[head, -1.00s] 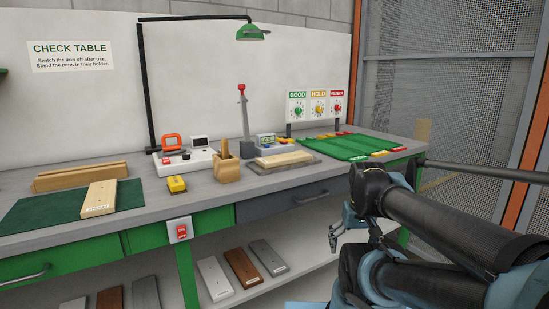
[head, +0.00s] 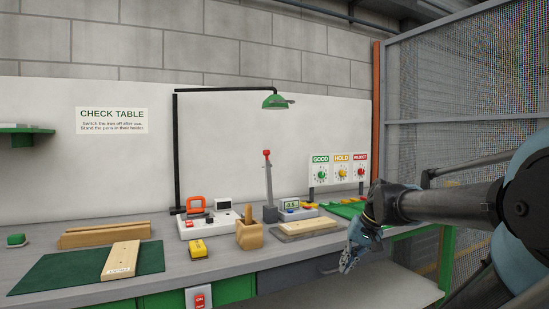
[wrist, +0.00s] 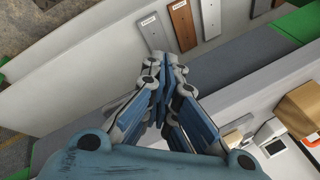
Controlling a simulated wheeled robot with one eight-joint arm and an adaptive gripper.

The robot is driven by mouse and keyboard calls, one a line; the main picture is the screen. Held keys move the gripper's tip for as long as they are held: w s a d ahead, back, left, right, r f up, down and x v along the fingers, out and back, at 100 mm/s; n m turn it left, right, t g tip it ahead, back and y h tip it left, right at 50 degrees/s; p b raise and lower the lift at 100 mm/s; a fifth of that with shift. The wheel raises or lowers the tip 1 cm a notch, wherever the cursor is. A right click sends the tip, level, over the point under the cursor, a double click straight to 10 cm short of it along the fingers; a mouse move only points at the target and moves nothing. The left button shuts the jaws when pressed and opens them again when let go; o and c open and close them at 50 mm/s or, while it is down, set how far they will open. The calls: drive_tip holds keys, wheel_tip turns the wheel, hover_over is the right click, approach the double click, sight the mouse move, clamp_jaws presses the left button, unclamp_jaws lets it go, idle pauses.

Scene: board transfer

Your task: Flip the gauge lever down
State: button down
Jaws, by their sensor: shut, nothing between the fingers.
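The gauge lever (head: 268,182) stands upright on a dark grey base (head: 271,214) at the back of the workbench in the head view. It is a thin grey arm with a red knob on top. My gripper (head: 346,266) is at the bench's front edge, right of the lever and nearer to me, apart from it. In the wrist view my gripper (wrist: 163,75) is shut and empty. I cannot make out the lever in the wrist view.
A board (head: 305,228) lies in front of the lever. A display (head: 290,205) is just right. A lamp arm (head: 228,90) hangs above.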

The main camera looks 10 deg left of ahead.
drive_tip(key=w+a+r+m+y, duration=0.1)
drive_tip(key=w+a+r+y, duration=0.3)
drive_tip(key=w+r, duration=0.6)
drive_tip(key=w+a+r+m+y, duration=0.1)
drive_tip(key=w+a+r+y, duration=0.3)
drive_tip(key=w+a+r, duration=0.4)
drive_tip(key=w+a+r+m+t+y, duration=0.1)
drive_tip(key=w+a+r+y, duration=0.3)
drive_tip(key=w+r, duration=0.9)
drive_tip(key=w+a, duration=0.2)
drive_tip(key=w, duration=0.5)
drive_tip(key=shift+a, duration=0.25)
drive_tip(key=shift+r, duration=0.1)
drive_tip(key=s+a, duration=0.2)
drive_tip(key=a, duration=0.7)
drive_tip(key=shift+f, duration=0.25)
drive_tip(key=shift+a, duration=0.1)
drive_tip(key=shift+s, duration=0.1)
